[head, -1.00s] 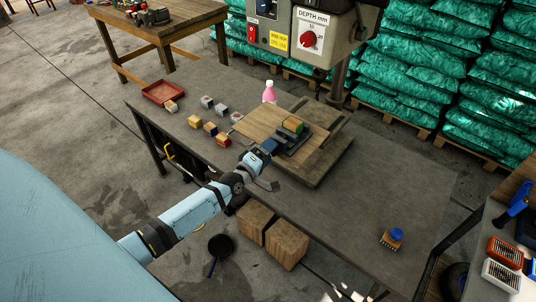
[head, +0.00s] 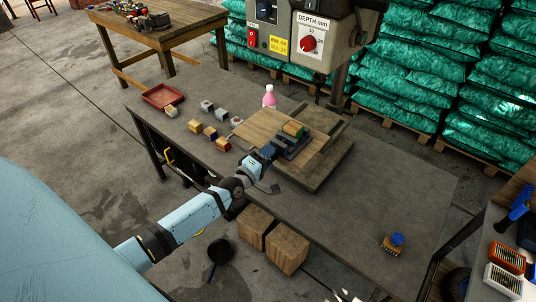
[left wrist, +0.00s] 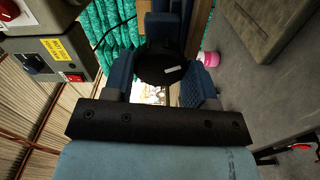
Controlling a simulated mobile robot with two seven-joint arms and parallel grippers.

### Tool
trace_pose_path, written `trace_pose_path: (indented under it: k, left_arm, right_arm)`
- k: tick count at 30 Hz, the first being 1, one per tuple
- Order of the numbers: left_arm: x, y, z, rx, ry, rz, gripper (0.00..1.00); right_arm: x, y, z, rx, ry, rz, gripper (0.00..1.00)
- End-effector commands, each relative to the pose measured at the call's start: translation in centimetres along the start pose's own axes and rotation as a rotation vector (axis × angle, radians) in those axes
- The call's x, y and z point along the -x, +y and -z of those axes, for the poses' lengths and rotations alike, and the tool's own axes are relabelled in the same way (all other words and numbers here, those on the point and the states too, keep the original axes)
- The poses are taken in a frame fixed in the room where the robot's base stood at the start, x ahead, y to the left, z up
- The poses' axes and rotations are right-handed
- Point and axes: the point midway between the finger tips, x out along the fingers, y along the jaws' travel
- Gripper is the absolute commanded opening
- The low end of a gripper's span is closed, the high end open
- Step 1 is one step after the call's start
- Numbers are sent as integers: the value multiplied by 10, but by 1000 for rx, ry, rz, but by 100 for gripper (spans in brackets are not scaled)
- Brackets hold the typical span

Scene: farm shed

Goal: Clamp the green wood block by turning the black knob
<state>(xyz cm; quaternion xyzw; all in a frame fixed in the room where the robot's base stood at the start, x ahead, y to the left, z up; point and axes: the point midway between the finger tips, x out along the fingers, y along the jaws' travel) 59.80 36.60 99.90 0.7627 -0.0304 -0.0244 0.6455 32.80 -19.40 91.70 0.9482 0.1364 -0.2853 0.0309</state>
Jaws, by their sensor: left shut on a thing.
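The green wood block (head: 293,129) sits in a dark vise (head: 294,145) on a wooden board (head: 262,128). My left gripper (head: 270,150) is at the near-left end of the vise. In the left wrist view the round black knob (left wrist: 160,66) lies between the two blue fingers, and the gripper is shut on it. In the head view the knob is hidden by the gripper. The gap between block and vise jaws is too small to judge. My right gripper is not in view.
A pink bottle (head: 269,96) stands behind the board. Several small blocks and a red tray (head: 164,96) lie to the left. The drill press (head: 312,38) rises behind. A blue-topped brush (head: 395,242) lies at right; the table between is clear.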

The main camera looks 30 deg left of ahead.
Motion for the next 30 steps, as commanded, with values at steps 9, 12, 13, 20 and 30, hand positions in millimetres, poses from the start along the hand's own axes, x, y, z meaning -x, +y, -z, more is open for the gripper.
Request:
trace_pose_path:
  k: [9,12,13,20,30]
  left_arm:
    - [0,0,0,-876,1,1,22]
    - [0,0,0,-1150,0,1,22]
    - [0,0,0,-1233,0,2,22]
    - [0,0,0,-1872,-1,2,22]
    - [0,0,0,-2455,-2,0,22]
  right_arm:
    - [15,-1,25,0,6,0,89]
    - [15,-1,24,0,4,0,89]
    - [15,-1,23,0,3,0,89]
    - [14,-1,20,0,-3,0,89]
    - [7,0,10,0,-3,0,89]
